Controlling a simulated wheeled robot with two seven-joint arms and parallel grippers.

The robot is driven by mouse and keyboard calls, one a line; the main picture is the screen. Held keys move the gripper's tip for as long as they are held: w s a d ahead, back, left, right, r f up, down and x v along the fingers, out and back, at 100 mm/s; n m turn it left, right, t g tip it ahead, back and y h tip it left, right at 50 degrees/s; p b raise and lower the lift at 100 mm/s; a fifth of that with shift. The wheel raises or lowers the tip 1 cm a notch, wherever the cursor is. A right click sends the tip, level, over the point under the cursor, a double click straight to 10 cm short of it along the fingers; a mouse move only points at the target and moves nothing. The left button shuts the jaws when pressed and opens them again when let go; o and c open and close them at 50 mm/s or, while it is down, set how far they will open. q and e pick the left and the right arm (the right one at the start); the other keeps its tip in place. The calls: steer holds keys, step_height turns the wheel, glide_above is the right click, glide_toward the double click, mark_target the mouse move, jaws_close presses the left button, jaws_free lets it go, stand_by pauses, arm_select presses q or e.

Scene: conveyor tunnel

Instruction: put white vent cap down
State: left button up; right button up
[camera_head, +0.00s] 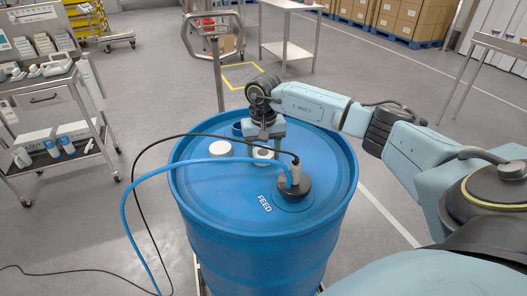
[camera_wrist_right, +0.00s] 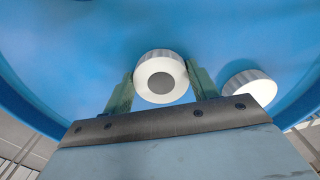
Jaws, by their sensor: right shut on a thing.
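The blue drum (camera_head: 240,235) stands upright in front of me, its lid marked FEED. My right gripper (camera_head: 264,148) reaches down over the lid and is shut on a white cap (camera_head: 262,158). In the right wrist view the held white cap (camera_wrist_right: 146,62), with a grey disc in its middle, sits between the two fingers of the gripper (camera_wrist_right: 161,80). A second white cap (camera_head: 220,149) lies on the lid to the left; it also shows in the right wrist view (camera_wrist_right: 250,86). I cannot tell whether the held cap touches the lid. My left gripper is out of view.
A dark fitting (camera_head: 294,190) with a blue hose (camera_head: 165,172) and a black cable (camera_head: 215,137) sits at the lid's near right. A dark blue ring (camera_head: 237,128) shows behind the gripper. A loaded cart (camera_head: 55,110) stands left.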

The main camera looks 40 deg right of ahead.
mark_target(263, 154)
steer(key=o, duration=0.7)
steer(key=shift+f, duration=0.15)
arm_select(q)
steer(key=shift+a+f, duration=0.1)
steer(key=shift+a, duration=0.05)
arm_select(e)
steer(key=o, duration=0.5)
steer(key=shift+c, duration=0.2)
steer(key=shift+r, duration=0.6)
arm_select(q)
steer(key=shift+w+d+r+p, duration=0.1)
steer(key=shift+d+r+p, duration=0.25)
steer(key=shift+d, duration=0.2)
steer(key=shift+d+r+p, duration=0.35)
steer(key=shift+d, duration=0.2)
arm_select(e)
step_height(263, 154, up, 11)
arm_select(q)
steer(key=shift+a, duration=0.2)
arm_select(e)
steer(key=shift+r, duration=0.1)
